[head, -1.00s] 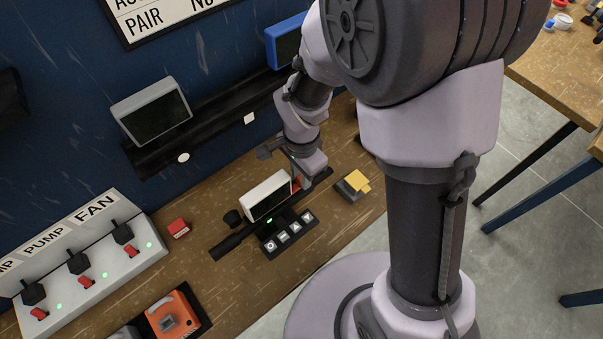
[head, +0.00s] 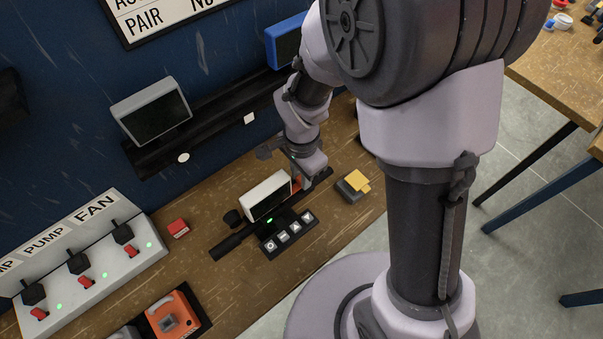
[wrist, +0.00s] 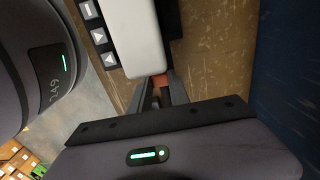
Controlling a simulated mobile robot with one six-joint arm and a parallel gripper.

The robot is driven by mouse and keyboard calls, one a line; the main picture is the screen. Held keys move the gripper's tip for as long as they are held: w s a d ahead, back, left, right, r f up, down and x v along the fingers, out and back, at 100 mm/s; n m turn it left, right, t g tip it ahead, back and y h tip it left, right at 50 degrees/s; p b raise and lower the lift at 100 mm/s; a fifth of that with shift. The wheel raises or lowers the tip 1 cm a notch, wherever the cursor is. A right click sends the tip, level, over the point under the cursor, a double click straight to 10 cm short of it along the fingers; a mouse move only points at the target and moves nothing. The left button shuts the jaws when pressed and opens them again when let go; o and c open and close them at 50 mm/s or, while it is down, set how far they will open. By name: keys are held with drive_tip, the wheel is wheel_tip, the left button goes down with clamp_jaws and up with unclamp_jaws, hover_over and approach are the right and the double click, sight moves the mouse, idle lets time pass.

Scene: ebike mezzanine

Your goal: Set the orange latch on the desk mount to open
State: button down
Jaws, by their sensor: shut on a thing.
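The desk mount is a dark bar (head: 232,240) on the wooden bench. A white-cased display (head: 266,190) stands on it, with a keypad (head: 288,231) in front. The orange latch (head: 297,184) is at the right end of the display, mostly hidden by my gripper (head: 304,185). In the wrist view the latch (wrist: 163,80) shows between the fingertips of my gripper (wrist: 160,88), beside the white case (wrist: 133,45). The fingers are shut on the latch. Its exact setting cannot be told.
A yellow-topped block (head: 356,182) sits right of the mount. A small red block (head: 178,228), a switch panel (head: 85,265) and an orange device (head: 172,318) are to the left. A wall rail (head: 215,118) carries a grey display (head: 151,111) and a blue one (head: 284,42).

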drive_tip(key=shift+w+d, duration=0.5)
drive_tip(key=shift+d, duration=0.15)
drive_tip(key=c, duration=1.2)
unclamp_jaws()
wheel_tip(320, 180, up, 18)
drive_tip(key=p, duration=0.4)
drive_tip(key=shift+f, duration=0.25)
